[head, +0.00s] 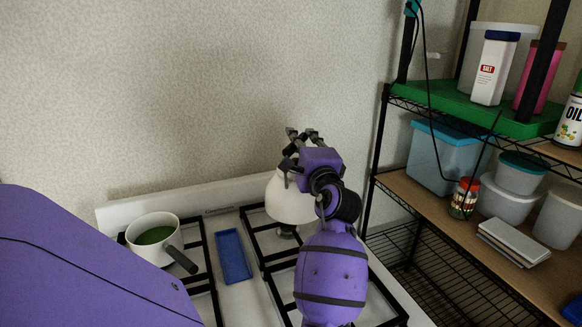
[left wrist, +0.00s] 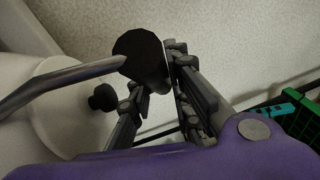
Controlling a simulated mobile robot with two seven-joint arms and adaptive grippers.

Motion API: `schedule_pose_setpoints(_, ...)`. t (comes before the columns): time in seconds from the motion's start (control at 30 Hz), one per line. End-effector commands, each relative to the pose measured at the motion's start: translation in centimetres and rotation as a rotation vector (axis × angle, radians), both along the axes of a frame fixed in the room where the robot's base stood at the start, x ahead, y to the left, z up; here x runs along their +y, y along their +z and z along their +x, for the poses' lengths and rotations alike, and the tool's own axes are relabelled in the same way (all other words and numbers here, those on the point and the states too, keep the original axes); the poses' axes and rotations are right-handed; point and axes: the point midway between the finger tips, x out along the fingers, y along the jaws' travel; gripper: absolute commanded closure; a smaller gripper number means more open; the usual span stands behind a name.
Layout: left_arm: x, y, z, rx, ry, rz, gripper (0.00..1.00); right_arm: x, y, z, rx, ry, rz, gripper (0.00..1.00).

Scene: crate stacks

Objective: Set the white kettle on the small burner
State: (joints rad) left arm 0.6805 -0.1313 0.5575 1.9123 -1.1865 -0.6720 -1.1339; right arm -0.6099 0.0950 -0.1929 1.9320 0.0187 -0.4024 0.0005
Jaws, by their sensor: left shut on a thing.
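The white kettle (head: 287,203) is over the back of the right-hand grate (head: 254,240) on the white stove, partly hidden by my left arm. My left gripper (head: 304,136) is above it, shut on its dark handle. In the left wrist view the dark handle grip (left wrist: 138,52) is at the fingers (left wrist: 155,85), with the metal handle bar, the black lid knob (left wrist: 102,97) and the white kettle body (left wrist: 50,110) at left. A dark burner (head: 287,232) shows just below the kettle. I cannot tell whether the kettle touches the grate. My right gripper is not in view.
A white pot (head: 143,226) with green contents stands on the left grate, its dark handle toward the front. A blue tray (head: 232,256) lies between the grates. A wall is close behind. A black-framed shelf (head: 376,150) with containers stands at the right.

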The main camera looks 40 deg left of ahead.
Motion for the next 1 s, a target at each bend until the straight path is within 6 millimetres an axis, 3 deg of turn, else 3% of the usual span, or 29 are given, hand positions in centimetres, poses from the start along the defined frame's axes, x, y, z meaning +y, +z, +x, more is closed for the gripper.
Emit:
schedule_pose_setpoints(0.07, 1.5, -0.3, 0.7, -0.005, 0.0, 0.004, 1.0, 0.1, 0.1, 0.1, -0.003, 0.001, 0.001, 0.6)
schedule_pose_setpoints(0.2, 2.9, -3.0, 1.6, 0.001, -0.001, 0.003, 1.0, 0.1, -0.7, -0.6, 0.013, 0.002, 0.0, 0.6)
schedule_pose_setpoints(0.4, 4.5, -5.0, 2.5, -0.002, -0.002, 0.003, 1.0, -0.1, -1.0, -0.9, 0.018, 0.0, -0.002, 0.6)
schedule_pose_setpoints(0.57, 5.0, -5.6, 2.7, -0.005, -0.001, 0.004, 1.0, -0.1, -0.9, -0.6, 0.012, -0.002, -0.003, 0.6)
schedule_pose_setpoints(0.8, 5.5, -8.9, 3.0, 0.001, -0.001, 0.002, 1.0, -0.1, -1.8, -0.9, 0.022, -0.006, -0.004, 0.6)
schedule_pose_setpoints(1.0, 5.5, -9.3, 2.9, -0.005, -0.002, 0.003, 1.0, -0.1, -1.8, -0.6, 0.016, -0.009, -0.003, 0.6)
